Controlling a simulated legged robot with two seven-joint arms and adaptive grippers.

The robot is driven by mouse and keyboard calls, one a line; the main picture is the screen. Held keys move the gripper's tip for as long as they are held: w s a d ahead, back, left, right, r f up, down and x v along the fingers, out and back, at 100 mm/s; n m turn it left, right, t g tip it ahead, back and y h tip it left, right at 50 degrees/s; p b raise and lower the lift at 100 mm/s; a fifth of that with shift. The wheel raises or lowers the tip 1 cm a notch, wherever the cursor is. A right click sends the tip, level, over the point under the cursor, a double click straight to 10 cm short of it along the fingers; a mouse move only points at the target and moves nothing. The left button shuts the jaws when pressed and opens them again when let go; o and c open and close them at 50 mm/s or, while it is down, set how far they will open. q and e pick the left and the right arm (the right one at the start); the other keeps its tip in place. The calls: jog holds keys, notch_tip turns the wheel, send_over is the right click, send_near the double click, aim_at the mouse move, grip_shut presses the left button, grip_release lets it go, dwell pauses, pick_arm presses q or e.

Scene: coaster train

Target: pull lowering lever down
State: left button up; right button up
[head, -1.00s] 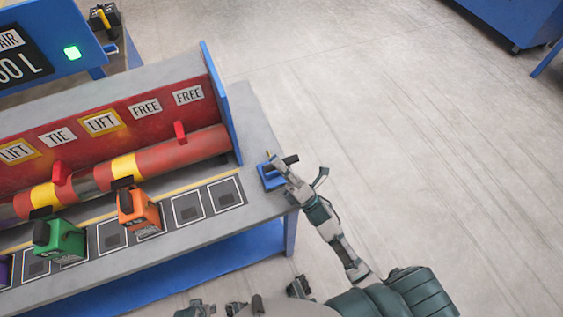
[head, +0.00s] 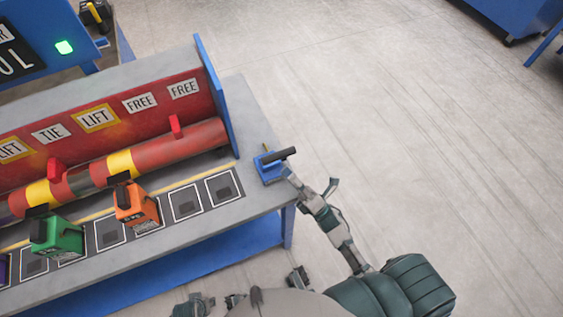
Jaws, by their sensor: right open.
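The lever is a blue base (head: 268,172) with a black handle (head: 278,156), at the right end of the grey bench. The handle lies nearly level across the base, its right end slightly raised. My right gripper (head: 290,174) is open and empty, just to the lower right of the lever. It looks apart from the handle, though its fingertips are small and close to the base. My left gripper is not clearly visible.
The grey bench (head: 232,215) holds a green box (head: 58,238) and an orange box (head: 136,207). A red and yellow cylinder (head: 180,146) lies in front of a labelled red panel. A blue upright panel (head: 214,95) stands left of the lever.

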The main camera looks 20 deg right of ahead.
jog(key=shift+s+d+f, duration=0.15)
jog(key=shift+s+f, duration=0.4)
jog(key=shift+f, duration=0.1)
jog(key=shift+s+d+f, duration=0.15)
jog(key=shift+s+f, duration=0.35)
jog(key=shift+f, duration=0.15)
jog(key=shift+d, duration=0.2)
